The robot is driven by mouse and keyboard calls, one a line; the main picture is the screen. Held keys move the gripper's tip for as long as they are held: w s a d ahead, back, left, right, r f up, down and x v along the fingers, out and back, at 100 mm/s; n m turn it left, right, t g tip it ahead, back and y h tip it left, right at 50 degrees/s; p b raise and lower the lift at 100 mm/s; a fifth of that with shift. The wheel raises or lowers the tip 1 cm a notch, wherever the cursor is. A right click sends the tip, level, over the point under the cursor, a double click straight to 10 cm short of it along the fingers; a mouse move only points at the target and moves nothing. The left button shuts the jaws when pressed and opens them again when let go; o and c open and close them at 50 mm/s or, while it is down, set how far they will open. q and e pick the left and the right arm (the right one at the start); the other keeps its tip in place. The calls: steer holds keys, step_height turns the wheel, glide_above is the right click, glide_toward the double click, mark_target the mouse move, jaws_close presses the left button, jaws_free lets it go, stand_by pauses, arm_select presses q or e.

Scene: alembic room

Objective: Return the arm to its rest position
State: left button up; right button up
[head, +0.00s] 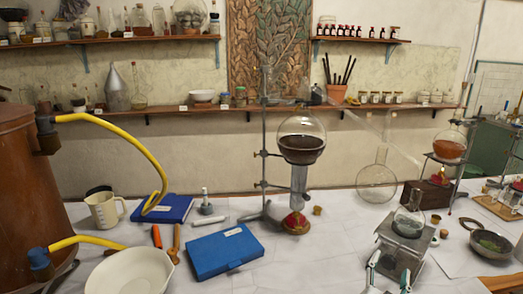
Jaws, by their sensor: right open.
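My right gripper (389,267) shows at the bottom edge, right of centre. Only its two fingertips are in view. They are apart, with nothing held between them. They are in front of a grey metal stand (420,242) that bears a small round glass flask (408,222). I cannot tell whether the fingers touch the stand. The rest of the right arm is below the picture. My left gripper is not in view.
A retort stand with a dark-filled flask (302,148) rises at the centre. A blue case (224,251) and a white bowl (131,275) lie at left front. A dark pan (489,241) is at right. White table (310,268) is clear left of the gripper.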

steer(key=s+a+f+n+t+y, duration=0.2)
steer(key=s+a+f+n+y, duration=0.25)
steer(key=a+n+y, duration=0.2)
steer(key=s+a+f+n+t+y, duration=0.1)
steer(key=s+a+f+n+y, duration=0.4)
steer(key=a, duration=0.3)
steer(key=s+f+n+g+y, duration=0.1)
steer(key=s+f+n+g, duration=0.2)
steer(key=s+f+g, duration=0.4)
steer(key=s+d+f, duration=0.1)
steer(key=s+f, duration=0.6)
steer(key=f, duration=0.3)
steer(key=shift+s+f+g, duration=0.35)
steer(key=shift+s+g, duration=0.05)
